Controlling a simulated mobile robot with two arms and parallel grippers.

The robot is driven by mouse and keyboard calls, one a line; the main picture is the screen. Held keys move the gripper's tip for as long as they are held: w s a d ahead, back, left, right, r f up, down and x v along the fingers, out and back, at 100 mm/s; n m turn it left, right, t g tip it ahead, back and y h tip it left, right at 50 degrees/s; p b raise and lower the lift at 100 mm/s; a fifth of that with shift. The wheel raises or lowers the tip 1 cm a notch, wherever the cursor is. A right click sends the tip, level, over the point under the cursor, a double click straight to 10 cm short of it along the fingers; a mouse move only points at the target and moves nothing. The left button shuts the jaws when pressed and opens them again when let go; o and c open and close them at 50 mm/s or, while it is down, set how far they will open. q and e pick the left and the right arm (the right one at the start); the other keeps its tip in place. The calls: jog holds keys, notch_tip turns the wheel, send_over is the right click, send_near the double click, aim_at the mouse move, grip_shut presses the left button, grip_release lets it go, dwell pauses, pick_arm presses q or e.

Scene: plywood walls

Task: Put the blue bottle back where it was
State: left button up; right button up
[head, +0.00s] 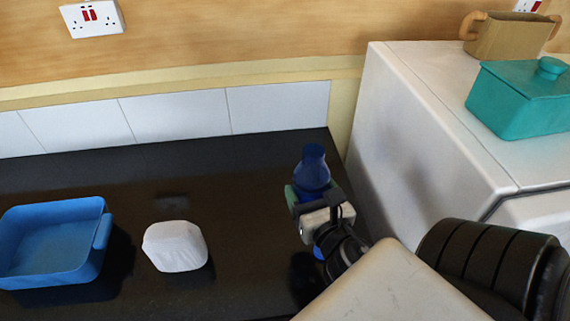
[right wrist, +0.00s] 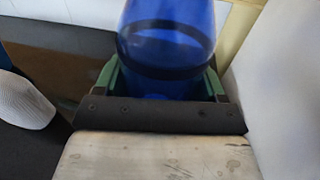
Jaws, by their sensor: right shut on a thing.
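The blue bottle (head: 312,168) is upright at the right end of the black counter, close to the white appliance. In the right wrist view the bottle (right wrist: 168,40) fills the middle, between the green finger pads. My right gripper (head: 312,192) is shut on the bottle's lower body; the gripper (right wrist: 163,82) also shows in the right wrist view. The bottle's base is hidden by the gripper, so I cannot tell whether it touches the counter. My left gripper is not in view.
A blue tray (head: 103,232) and a white rounded object (head: 175,246) sit on the black counter (head: 230,165). The white appliance (head: 410,130) rises at the right, bearing a teal lidded pot (head: 520,105) and a brown pot (head: 500,38). The tiled wall (head: 180,115) bounds the back.

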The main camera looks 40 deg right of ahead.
jog(key=shift+d+r, duration=0.15)
jog(key=shift+d, duration=0.25)
jog(key=shift+w+d+f, duration=0.1)
jog(key=shift+w+f, duration=0.1)
jog(key=shift+w, duration=0.05)
jog(key=w+a+f, duration=0.1)
jog(key=w+f, duration=0.2)
jog(key=w+a+f+b, duration=0.1)
jog(key=w+f, duration=0.3)
jog(key=w+a+f+b, duration=0.1)
jog(key=w+f, duration=0.2)
jog(key=shift+w+f, duration=0.25)
jog(key=shift+w, duration=0.1)
jog(key=shift+f, duration=0.15)
jog(key=o, duration=1.1)
jog(key=shift+o, duration=0.2)
